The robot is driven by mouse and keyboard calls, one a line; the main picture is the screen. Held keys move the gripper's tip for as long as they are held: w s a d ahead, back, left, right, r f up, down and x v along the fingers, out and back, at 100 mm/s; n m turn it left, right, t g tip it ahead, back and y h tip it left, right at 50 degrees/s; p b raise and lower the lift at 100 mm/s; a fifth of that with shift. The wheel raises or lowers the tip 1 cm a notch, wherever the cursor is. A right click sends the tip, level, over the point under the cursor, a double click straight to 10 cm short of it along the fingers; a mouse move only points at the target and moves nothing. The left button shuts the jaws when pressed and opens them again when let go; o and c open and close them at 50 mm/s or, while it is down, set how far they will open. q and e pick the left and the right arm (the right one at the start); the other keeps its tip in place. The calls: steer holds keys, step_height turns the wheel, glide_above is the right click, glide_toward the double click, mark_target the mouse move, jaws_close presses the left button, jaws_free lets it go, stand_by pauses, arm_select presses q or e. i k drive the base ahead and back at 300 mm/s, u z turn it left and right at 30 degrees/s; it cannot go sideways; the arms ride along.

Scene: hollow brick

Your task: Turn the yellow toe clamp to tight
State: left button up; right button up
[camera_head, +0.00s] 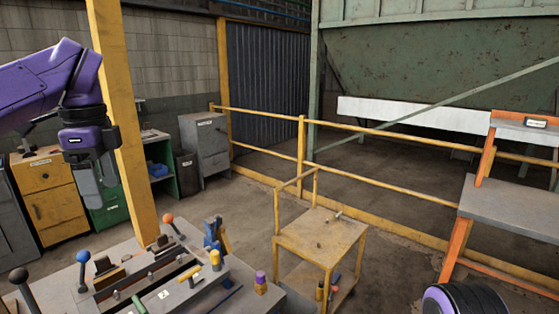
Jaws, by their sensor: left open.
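A steel fixture bench (225,300) stands at the bottom left with several knobbed levers and clamps on it. A yellow-capped handle (215,259) stands upright near its right side, by a grey bar. It may belong to the yellow toe clamp, but the view is too small to be sure. A yellowish block (108,277) with a dark top sits further left on the bench. I cannot tell how tight any clamp is. My left gripper (99,188) hangs open and empty, fingers down, above and left of the bench, apart from everything on it. My right gripper is out of view.
Orange (167,218), blue (82,256) and black (18,275) ball knobs rise from the bench. A blue clamp (211,235) stands at its back. A yellow post (125,120) rises beside my left gripper. A yellow cart (322,237) stands to the right.

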mark_target(189, 276)
steer(key=k, duration=1)
